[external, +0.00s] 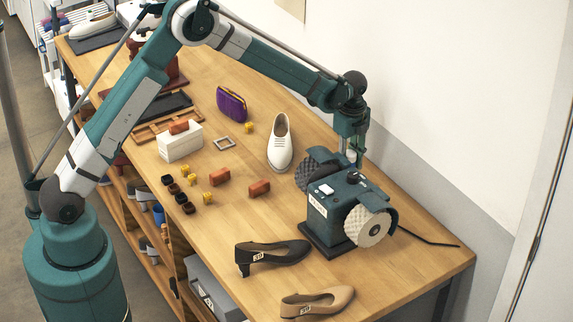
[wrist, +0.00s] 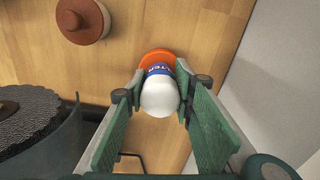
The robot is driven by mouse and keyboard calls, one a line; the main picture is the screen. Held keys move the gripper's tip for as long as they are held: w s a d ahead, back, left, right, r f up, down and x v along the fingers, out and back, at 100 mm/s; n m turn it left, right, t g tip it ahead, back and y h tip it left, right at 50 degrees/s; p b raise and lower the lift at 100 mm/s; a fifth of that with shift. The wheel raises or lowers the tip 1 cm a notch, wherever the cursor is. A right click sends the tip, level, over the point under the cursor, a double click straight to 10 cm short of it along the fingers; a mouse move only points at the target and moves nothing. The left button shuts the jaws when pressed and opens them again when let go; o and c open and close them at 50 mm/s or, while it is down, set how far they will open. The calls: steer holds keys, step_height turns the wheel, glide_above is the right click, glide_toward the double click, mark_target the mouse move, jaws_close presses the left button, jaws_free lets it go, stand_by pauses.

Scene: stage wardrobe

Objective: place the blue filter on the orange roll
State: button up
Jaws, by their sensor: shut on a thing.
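The blue filter (wrist: 160,94), a small piece with a white rounded end and a blue lettered band, is between my gripper's fingertips in the wrist view. My gripper (wrist: 161,84) is shut on it. The orange roll (wrist: 153,55) shows as an orange disc right behind the blue band, partly covered by the filter. I cannot tell whether the two touch. In the external view my gripper (external: 351,153) is low behind the teal two-wheeled machine, which hides its fingertips, the filter and the roll.
The teal machine (external: 338,199) with rough wheels stands close beside my gripper; one dark wheel (wrist: 38,118) fills the wrist view's left. A brown round knobbed piece (wrist: 84,22) lies nearby. A white shoe (external: 280,145) and a black shoe (external: 272,254) stand on the table. The wall is close on the right.

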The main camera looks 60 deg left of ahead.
steer(key=shift+f, duration=0.2)
steer(key=o, duration=0.9)
steer(key=shift+r, duration=0.15)
step_height(320, 180, up, 12)
steer(key=shift+r, duration=0.1)
stand_by(0.4)
stand_by(0.3)
